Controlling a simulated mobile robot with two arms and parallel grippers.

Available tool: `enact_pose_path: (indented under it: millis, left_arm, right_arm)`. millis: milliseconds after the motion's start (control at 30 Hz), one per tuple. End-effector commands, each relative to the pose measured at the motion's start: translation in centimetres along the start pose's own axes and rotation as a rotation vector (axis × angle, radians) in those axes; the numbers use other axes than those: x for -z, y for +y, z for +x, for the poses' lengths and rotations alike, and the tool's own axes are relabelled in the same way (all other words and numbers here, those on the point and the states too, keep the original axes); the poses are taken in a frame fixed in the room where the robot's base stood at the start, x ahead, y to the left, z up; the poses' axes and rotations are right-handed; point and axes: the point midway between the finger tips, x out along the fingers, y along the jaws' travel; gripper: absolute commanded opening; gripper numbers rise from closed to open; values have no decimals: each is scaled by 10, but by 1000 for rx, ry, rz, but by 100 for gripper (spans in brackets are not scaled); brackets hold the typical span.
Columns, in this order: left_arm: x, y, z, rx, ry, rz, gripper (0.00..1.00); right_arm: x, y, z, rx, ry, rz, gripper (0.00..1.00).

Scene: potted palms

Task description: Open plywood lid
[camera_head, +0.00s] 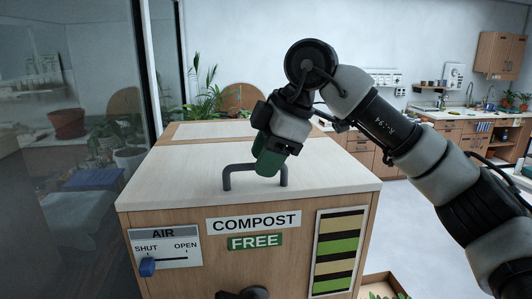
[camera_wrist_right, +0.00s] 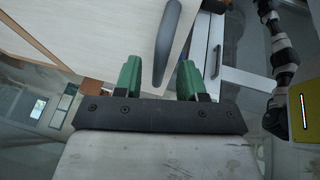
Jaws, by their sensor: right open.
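The plywood lid (camera_head: 165,182) is pale and lies flat and shut on the wooden compost box (camera_head: 180,276). A dark grey bar handle (camera_head: 227,178) stands up from the lid's front half. My right gripper (camera_head: 268,164) has green fingers and is at the right part of the handle, covering some of it. In the right wrist view the gripper (camera_wrist_right: 158,74) is open, and the handle bar (camera_wrist_right: 168,40) shows between and beyond the fingers. I cannot tell whether the fingers touch it. My left gripper is not in view.
The box front carries an AIR slider with a blue knob (camera_head: 147,267), a COMPOST label (camera_head: 254,222) and a dark knob (camera_head: 243,293) low down. A glass wall (camera_head: 75,150) stands close on the left. Open floor (camera_head: 420,240) lies to the right.

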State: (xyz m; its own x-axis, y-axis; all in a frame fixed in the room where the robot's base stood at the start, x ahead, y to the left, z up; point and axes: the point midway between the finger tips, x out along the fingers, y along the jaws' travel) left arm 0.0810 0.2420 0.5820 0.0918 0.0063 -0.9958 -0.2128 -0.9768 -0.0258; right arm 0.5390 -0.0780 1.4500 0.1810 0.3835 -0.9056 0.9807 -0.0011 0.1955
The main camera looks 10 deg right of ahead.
Motion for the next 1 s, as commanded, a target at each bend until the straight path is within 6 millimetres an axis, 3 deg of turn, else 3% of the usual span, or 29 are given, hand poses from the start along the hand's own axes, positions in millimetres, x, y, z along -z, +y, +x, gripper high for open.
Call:
enact_pose_path:
  millis: [100,367,733,1000]
  left_arm:
    - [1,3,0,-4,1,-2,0]
    - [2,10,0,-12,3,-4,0]
    - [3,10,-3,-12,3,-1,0]
    - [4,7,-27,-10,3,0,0]
  right_arm:
    - [0,0,0,0,0,0,39]
    - [0,0,0,0,0,-1,0]
    - [2,2,-5,-1,1,-1,0]
    - [14,20,-34,-3,2,0,0]
